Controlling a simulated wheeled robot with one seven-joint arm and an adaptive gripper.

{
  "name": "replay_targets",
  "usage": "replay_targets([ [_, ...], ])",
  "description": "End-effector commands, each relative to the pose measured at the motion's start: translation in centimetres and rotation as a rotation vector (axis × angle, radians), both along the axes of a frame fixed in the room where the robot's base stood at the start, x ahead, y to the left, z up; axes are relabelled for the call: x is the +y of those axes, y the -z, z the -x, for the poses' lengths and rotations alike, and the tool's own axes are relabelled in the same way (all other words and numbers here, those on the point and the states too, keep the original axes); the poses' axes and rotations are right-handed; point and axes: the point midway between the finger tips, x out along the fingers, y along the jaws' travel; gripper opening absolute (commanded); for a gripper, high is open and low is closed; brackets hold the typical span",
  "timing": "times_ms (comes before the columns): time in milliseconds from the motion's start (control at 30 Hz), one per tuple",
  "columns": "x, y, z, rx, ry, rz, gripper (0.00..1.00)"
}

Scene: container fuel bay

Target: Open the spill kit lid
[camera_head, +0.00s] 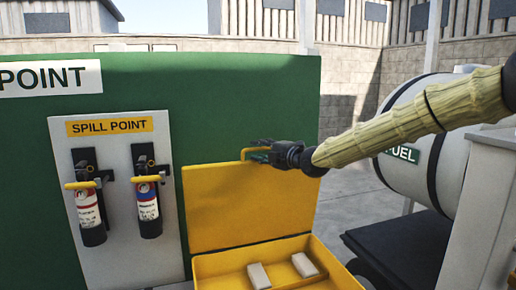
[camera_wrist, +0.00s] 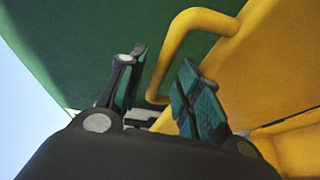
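The yellow spill kit lid (camera_head: 250,208) stands raised, near upright, behind its yellow box (camera_head: 210,270), in front of the green panel. Its yellow handle (camera_head: 247,153) is at the lid's top edge. My gripper (camera_head: 261,150) is at that handle. In the wrist view my gripper (camera_wrist: 160,90) has its two dark, teal-padded fingers spread apart. The handle loop (camera_wrist: 172,50) reaches down between and beyond them, with the lid (camera_wrist: 260,60) to the right. I cannot tell whether a finger touches the handle.
Two white blocks (camera_head: 259,276) (camera_head: 304,265) lie in the open box. Two extinguishers (camera_head: 88,212) (camera_head: 148,207) hang on the spill point board to the left. A white fuel tank (camera_head: 415,150) stands to the right, with open paving (camera_head: 345,210) between.

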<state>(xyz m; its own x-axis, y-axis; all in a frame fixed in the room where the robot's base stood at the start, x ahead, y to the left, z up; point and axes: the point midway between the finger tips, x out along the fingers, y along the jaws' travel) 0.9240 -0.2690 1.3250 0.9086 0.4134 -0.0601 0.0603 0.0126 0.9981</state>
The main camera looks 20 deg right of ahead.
Motion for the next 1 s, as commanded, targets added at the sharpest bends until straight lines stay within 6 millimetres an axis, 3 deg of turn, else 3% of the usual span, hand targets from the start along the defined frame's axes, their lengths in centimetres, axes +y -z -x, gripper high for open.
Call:
replay_targets([
  [200,0.50,0.06,-1.15,0.000,0.000,0.000,0.34],
  [567,0.62,0.07,-1.37,-0.001,0.000,0.000,0.34],
  [767,0.62,0.08,-1.37,0.000,0.000,0.000,0.00],
  [1000,0.67,0.15,-1.38,0.000,0.000,0.000,0.00],
])
